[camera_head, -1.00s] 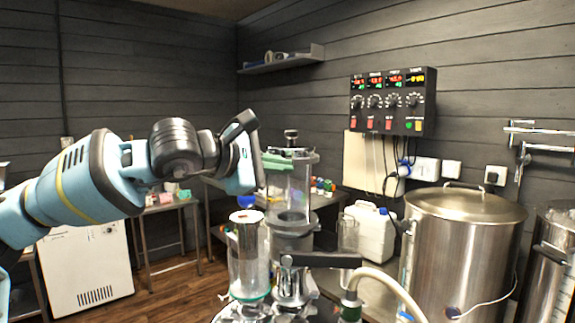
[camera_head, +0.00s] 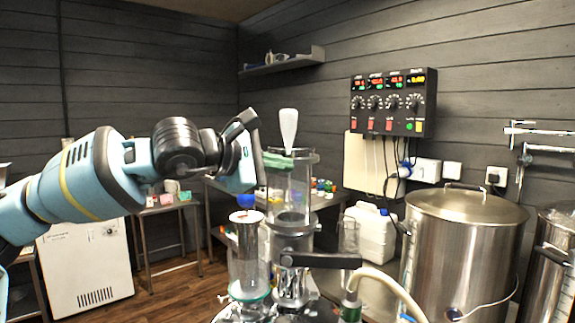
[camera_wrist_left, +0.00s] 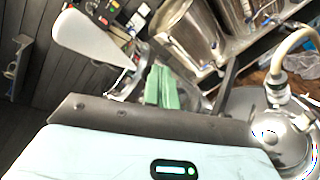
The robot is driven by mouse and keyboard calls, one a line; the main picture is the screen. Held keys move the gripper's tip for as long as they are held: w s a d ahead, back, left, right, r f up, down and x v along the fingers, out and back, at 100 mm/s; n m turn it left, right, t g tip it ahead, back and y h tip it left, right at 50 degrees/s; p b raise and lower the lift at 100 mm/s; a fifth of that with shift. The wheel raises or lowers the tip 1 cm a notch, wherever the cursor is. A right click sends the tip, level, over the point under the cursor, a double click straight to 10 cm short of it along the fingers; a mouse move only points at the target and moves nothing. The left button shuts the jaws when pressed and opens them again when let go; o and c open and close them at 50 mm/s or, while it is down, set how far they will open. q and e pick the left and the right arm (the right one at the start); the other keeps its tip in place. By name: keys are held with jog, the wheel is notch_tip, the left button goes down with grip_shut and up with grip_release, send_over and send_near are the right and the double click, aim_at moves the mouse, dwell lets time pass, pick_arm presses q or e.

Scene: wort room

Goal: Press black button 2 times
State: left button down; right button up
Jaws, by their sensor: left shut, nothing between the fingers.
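My left gripper (camera_head: 277,160) has green fingers, which are shut and empty. In the head view it overlaps the rim of a clear cylinder (camera_head: 300,190) on the metal bottling machine; I cannot tell whether it touches. The fingers also show in the left wrist view (camera_wrist_left: 162,88). A white tapered handle-like piece (camera_head: 289,128) stands upright above the cylinder; it is large at upper left in the wrist view (camera_wrist_left: 88,40). I cannot make out a black button for certain. The dark wall control panel (camera_head: 420,90) has black knobs and red, green and yellow buttons. My right gripper is not in view.
A black lever (camera_head: 320,260) and a pale hose (camera_head: 395,285) are at the machine's front. A capped clear canister (camera_head: 248,265) stands left of it. A white jug (camera_head: 372,232) and a large steel kettle (camera_head: 465,250) stand to the right. Floor (camera_head: 180,285) is open at left.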

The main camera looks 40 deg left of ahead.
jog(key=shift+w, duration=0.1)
pick_arm(q)
jog(key=shift+s+d, duration=0.55)
jog(key=shift+s, duration=0.15)
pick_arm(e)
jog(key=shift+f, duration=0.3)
pick_arm(q)
jog(key=s+d+b, duration=0.1)
jog(key=s, duration=0.1)
jog(key=s+d+b, duration=0.1)
jog(key=s+d, duration=0.1)
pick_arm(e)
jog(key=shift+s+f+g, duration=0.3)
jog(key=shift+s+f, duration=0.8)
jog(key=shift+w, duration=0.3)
